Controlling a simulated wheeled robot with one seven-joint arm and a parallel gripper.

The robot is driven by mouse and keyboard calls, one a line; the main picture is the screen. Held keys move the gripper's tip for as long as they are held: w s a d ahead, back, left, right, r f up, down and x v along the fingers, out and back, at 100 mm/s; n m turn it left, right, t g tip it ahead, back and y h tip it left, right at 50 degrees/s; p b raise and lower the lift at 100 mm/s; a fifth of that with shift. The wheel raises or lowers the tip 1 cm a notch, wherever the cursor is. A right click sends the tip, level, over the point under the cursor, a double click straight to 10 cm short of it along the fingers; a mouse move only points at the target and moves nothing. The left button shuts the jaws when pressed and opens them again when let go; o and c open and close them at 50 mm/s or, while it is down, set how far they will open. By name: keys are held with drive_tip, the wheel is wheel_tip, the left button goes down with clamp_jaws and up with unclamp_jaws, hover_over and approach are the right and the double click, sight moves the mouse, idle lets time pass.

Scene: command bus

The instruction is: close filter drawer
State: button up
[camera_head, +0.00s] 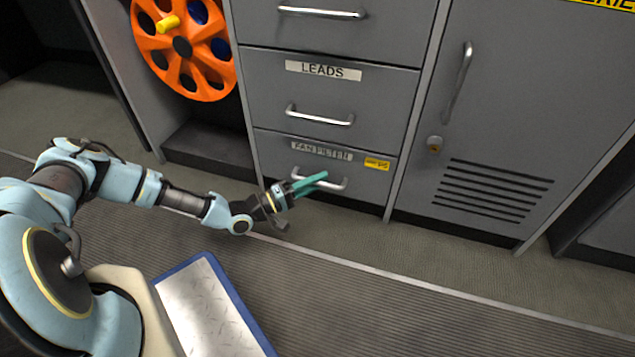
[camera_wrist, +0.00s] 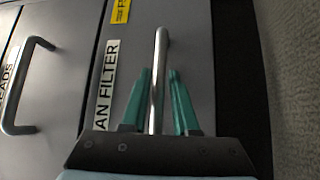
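The filter drawer (camera_head: 370,190) is the lowest grey drawer in the stack, labelled FAN FILTER, with a yellow sticker. Its front looks close to flush with the drawers above; I cannot tell whether a small gap is left. Its silver bar handle (camera_head: 335,187) is partly hidden by my teal fingers. My gripper (camera_head: 318,180) is at the handle. In the wrist view, the handle (camera_wrist: 160,55) runs between the two fingertips of my gripper (camera_wrist: 160,72), with narrow gaps visible on both sides. The fingers are parted and do not visibly clamp the bar.
The LEADS drawer (camera_head: 330,100) with its own handle is directly above. A vented cabinet door (camera_head: 510,110) stands to the right. An orange reel (camera_head: 185,50) sits in a bay to the left. The ribbed floor (camera_head: 400,310) in front is clear.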

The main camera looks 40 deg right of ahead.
drive_tip(key=shift+o, duration=0.6)
drive_tip(key=shift+s, duration=0.1)
idle(0.3)
drive_tip(key=p+v, duration=0.3)
drive_tip(key=v, duration=0.7)
drive_tip(key=shift+a+p, duration=0.4)
